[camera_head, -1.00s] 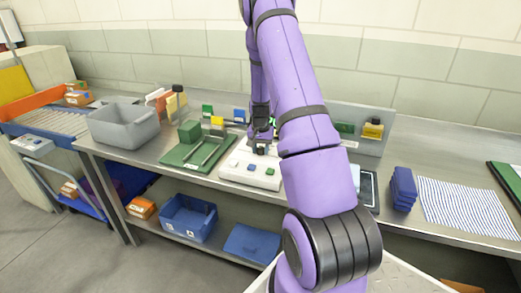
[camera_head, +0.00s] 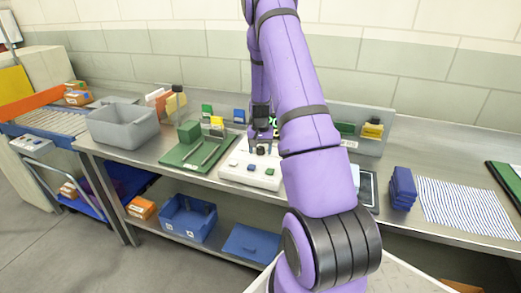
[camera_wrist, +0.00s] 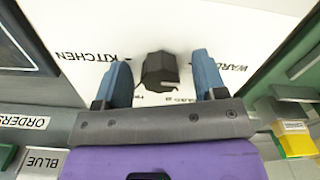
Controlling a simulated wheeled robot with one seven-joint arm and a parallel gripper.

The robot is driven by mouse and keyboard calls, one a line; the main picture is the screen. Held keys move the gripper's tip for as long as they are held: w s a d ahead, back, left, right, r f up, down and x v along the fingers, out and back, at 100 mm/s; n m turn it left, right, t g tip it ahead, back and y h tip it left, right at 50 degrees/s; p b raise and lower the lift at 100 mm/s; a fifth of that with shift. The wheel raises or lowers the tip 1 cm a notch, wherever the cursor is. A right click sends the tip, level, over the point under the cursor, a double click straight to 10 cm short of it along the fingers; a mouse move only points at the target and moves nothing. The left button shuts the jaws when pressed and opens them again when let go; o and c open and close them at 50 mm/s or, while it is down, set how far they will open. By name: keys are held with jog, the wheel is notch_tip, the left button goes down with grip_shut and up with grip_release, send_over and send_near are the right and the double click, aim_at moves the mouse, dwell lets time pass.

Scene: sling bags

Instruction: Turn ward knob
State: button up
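The ward knob is a dark faceted knob (camera_wrist: 160,71) on a white panel. In the wrist view the panel carries the words KITCHEN and WARD on either side of the knob. In the head view the knob (camera_head: 261,151) is small, on the white control box (camera_head: 235,176). My gripper (camera_wrist: 163,78) is open, with one blue finger on each side of the knob and a gap on both sides. In the head view my gripper (camera_head: 263,147) is over the box. I cannot tell which way the knob points.
White, blue and green buttons (camera_head: 252,167) line the box's front. A green tray (camera_head: 185,159) and a grey bin (camera_head: 122,123) are to the left. A tablet (camera_head: 368,188), blue stack (camera_head: 403,188) and striped cloth (camera_head: 465,205) are to the right. My arm hides part of the table.

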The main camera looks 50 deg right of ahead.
aim_at(260, 148)
jog(key=shift+r, duration=0.1)
notch_tip(260, 148, up, 11)
jog(key=shift+f, duration=0.2)
dwell(0.4)
dwell(0.5)
jog(key=s+a+r+n+t, duration=0.1)
jog(key=s+a+r+n, duration=0.15)
jog(key=a+r, duration=0.75)
jog(key=s+a+r+n+t, duration=0.2)
jog(key=s+a+r, duration=0.1)
jog(key=a+r, duration=0.7)
jog(key=s+a+r+n+t, duration=0.1)
jog(key=s+a+r+n, duration=0.2)
jog(key=s+a, duration=0.4)
jog(key=s+a+r+n+t, duration=0.1)
jog(key=s+a+r+n, duration=0.1)
jog(key=s+a, duration=0.6)
jog(key=s+n, duration=0.1)
jog(key=s, duration=0.4)
jog(key=shift+r, duration=0.4)
